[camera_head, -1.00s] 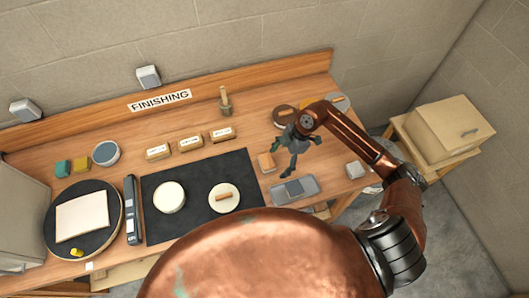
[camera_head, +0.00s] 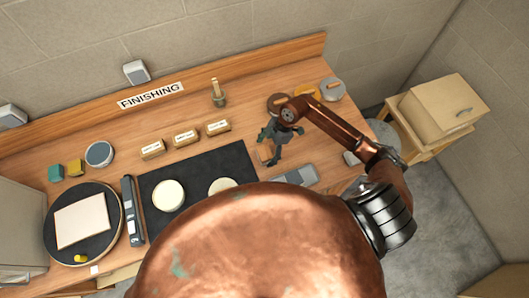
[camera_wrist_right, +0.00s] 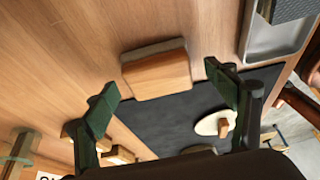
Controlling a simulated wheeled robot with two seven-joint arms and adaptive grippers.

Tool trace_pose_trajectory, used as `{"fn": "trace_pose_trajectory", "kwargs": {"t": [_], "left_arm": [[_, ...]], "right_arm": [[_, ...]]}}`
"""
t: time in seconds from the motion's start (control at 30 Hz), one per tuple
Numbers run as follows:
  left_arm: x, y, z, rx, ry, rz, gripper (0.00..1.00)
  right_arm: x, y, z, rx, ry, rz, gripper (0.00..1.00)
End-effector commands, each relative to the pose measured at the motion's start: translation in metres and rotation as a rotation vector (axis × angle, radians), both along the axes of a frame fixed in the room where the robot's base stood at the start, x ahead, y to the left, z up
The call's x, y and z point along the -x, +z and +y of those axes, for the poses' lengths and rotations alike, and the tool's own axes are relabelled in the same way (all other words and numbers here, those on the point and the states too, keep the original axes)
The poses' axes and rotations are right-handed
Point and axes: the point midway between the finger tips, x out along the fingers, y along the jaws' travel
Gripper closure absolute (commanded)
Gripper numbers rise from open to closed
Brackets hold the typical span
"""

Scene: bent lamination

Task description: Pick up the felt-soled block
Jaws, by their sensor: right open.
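The felt-soled block (camera_wrist_right: 156,74) is a small wooden block with a grey layer along one long side. It lies on the bench, just beyond the dark mat, in the right wrist view. In the head view the block (camera_head: 263,154) is partly hidden by my right gripper (camera_head: 271,148). The right wrist view shows that gripper (camera_wrist_right: 163,82) open, its two dark green fingers apart, with the block between and just ahead of the fingertips. I cannot tell whether either finger touches it. My left gripper is not in view.
A grey metal tray (camera_head: 303,174) lies close to the block. The dark mat (camera_head: 235,160) holds pale round discs (camera_head: 168,195). Several labelled wooden blocks (camera_head: 186,136) and a brush in a holder (camera_head: 218,94) stand behind. Round pads (camera_head: 331,88) lie at the back right.

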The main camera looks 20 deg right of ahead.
Motion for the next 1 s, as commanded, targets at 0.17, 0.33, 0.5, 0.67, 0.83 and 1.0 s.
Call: {"fn": "trace_pose_trajectory", "kwargs": {"t": [0.17, 0.33, 0.5, 0.67, 0.83, 1.0], "left_arm": [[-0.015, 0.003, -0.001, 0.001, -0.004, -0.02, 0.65], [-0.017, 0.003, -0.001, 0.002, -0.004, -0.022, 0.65], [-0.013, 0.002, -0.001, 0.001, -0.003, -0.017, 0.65], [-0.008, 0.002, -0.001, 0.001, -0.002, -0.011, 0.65], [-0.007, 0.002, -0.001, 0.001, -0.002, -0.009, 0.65], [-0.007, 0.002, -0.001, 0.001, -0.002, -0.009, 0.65]], "right_arm": [[-0.001, -0.011, 0.005, 0.0, 0.002, -0.001, 0.22], [-0.001, -0.011, 0.006, 0.0, 0.003, -0.001, 0.22], [-0.001, -0.011, 0.006, 0.0, 0.004, -0.002, 0.32], [-0.001, -0.011, 0.006, 0.0, 0.004, -0.002, 0.43], [-0.001, -0.011, 0.006, 0.0, 0.004, -0.002, 0.55], [-0.001, -0.011, 0.006, 0.0, 0.004, -0.002, 0.67]]}}
